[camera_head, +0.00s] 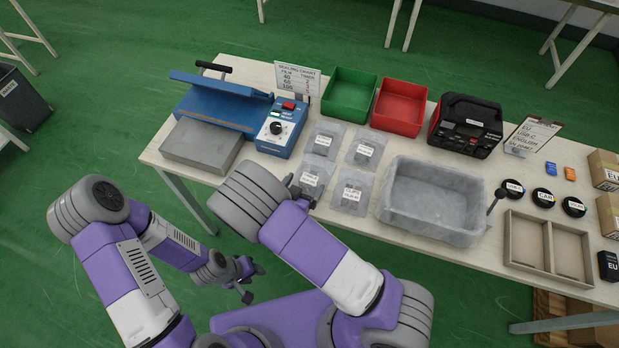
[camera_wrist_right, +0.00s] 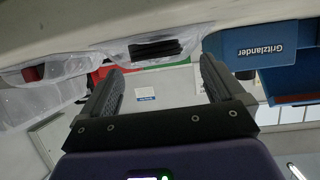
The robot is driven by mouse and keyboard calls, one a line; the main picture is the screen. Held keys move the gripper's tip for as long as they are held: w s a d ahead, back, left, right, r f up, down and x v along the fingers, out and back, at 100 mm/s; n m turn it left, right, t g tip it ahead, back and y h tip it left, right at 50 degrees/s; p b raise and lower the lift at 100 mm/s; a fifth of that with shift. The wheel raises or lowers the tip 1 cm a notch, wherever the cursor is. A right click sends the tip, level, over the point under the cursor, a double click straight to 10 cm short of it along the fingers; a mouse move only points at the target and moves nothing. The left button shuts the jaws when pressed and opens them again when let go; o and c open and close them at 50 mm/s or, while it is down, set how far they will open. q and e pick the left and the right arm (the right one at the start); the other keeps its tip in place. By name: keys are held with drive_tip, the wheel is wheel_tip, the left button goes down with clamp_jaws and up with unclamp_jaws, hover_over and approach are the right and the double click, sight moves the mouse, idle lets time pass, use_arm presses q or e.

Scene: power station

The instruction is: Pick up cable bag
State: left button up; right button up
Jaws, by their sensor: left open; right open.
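Several clear bags with white labels and dark contents lie on the table; the label text is too small to read surely. The front left bag (camera_head: 313,178) is close to my right gripper (camera_head: 301,192), which is partly hidden by its own wrist. In the right wrist view, my right gripper (camera_wrist_right: 160,88) has its fingers apart with nothing between them. A clear bag with dark contents (camera_wrist_right: 160,48) shows beyond the fingertips in that upside-down view. My left gripper (camera_head: 246,278) is open and empty, low in front of the table and away from the bags.
A blue sealing machine (camera_head: 225,105) stands left of the bags, with a grey block (camera_head: 202,145) before it. Green (camera_head: 348,95) and red (camera_head: 400,104) bins stand behind. A grey tray (camera_head: 433,201) is close on the right, beside a wooden divided box (camera_head: 548,247).

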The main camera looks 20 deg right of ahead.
sight(311, 176)
drive_tip(key=shift+x, duration=1.95)
drive_tip(key=c, duration=1.1)
